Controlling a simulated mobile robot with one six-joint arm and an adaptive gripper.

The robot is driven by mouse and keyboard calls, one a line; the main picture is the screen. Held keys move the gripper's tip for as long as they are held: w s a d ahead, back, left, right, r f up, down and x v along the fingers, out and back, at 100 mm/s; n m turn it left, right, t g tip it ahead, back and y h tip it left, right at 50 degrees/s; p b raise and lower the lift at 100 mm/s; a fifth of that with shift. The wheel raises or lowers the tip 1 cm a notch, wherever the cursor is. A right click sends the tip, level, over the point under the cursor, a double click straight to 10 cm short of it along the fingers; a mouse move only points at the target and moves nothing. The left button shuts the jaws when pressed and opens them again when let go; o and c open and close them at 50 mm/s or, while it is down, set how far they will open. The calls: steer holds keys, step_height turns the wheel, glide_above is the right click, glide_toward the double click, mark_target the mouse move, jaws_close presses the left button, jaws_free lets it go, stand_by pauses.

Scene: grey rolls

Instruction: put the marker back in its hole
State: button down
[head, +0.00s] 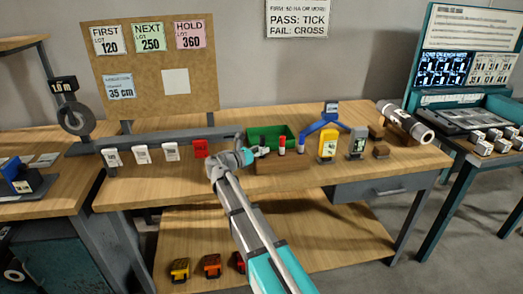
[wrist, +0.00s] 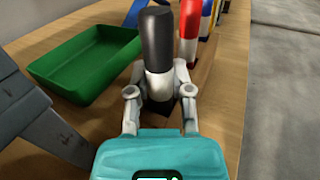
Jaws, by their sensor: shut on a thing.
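My gripper (wrist: 160,90) is shut on a marker with a black cap and a white body (wrist: 158,45). The marker stands about upright between the fingertips, cap up. Its lower end is over a dark patch at the near end of the wooden block (head: 282,167); I cannot tell whether it is inside a hole. A red-capped marker (wrist: 190,20) stands in the block just beyond, and a blue one (wrist: 207,14) behind it. In the head view my gripper (head: 248,156) is at the block's left end.
A green tray (wrist: 85,62) lies left of the marker, behind the block. A yellow device (head: 327,146) and a grey one (head: 357,146) stand to the right. Several white tags and a red one (head: 200,148) line the bench to the left. The bench front is clear.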

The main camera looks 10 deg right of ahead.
steer(key=shift+f+b, duration=0.35)
steer(key=shift+f, duration=0.05)
steer(key=shift+c, duration=2.2)
jaws_free()
steer(key=shift+a, duration=0.15)
steer(key=v, duration=1.1)
steer(key=shift+s+a, duration=0.25)
steer(key=shift+a, duration=0.05)
